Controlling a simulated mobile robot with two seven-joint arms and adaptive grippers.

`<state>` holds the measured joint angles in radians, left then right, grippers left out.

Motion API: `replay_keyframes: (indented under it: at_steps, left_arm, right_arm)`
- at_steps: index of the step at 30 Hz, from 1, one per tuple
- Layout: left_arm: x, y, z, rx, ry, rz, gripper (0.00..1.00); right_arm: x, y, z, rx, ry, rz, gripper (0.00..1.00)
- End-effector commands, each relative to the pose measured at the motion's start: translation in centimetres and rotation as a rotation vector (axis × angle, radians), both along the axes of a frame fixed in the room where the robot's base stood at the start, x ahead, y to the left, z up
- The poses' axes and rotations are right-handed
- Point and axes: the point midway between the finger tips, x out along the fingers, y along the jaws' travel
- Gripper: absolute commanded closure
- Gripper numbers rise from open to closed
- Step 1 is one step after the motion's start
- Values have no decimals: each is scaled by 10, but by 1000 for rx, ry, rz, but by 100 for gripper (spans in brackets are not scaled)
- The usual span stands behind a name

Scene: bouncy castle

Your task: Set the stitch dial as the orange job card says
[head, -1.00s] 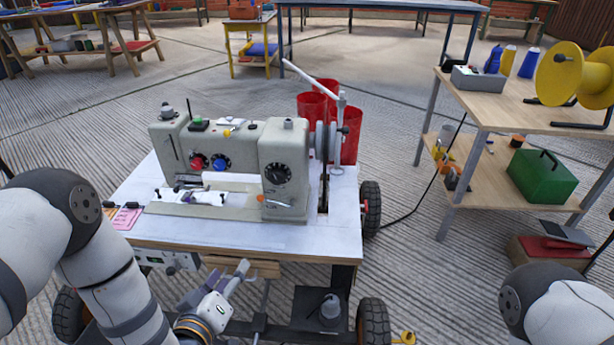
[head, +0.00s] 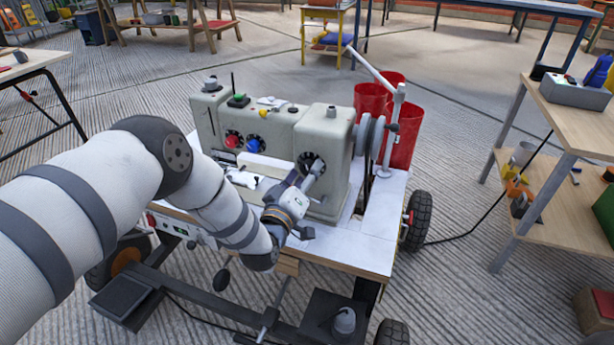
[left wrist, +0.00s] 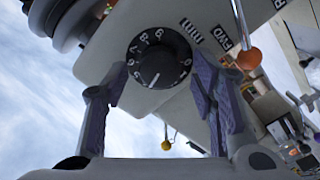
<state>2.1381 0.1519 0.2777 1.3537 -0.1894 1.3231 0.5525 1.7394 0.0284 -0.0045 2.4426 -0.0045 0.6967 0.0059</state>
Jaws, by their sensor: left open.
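The stitch dial (left wrist: 158,57) is a black knob with white numbers around it and "mm" printed beside it, in the left wrist view. A white line on the knob points down and slightly left; the exact setting is hard to read. The dial also shows, partly covered, on the front of the sewing machine (head: 327,128) in the head view. My left gripper (left wrist: 158,88) is open, with its purple-padded fingers on either side of the dial; I cannot tell whether they touch it. The orange job card is hidden now. My right gripper is out of view.
The machine stands on a wheeled white-topped table (head: 376,229). A lever with an orange ball (left wrist: 249,59) is close beside the right finger in the wrist view. Red bins (head: 403,130) stand behind the machine. A wooden shelf unit (head: 560,190) stands at right.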

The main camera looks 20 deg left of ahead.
Motion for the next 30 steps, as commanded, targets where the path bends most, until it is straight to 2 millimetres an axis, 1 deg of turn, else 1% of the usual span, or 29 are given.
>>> replay_keyframes:
  at_steps: [3,10,11,12,14,15,17,25,30]
  left_arm:
    - [8,-1,0,0,1,-1,48]
    - [9,-1,0,0,1,0,48]
    - [9,-1,0,0,1,0,52]
    - [9,-1,0,0,1,0,61]
    - [9,0,0,0,1,0,75]
    - [9,0,0,0,1,0,84]
    - [9,0,0,0,1,0,96]
    - [9,-1,0,17,0,-1,96]
    - [9,0,1,87,-2,0,96]
  right_arm:
    - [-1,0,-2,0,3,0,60]
    - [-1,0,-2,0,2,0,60]
    - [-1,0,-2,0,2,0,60]
    - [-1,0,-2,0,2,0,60]
    - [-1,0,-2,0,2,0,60]
    - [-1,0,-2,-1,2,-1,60]
    - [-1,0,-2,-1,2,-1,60]
    - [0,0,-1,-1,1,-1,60]
    - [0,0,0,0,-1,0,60]
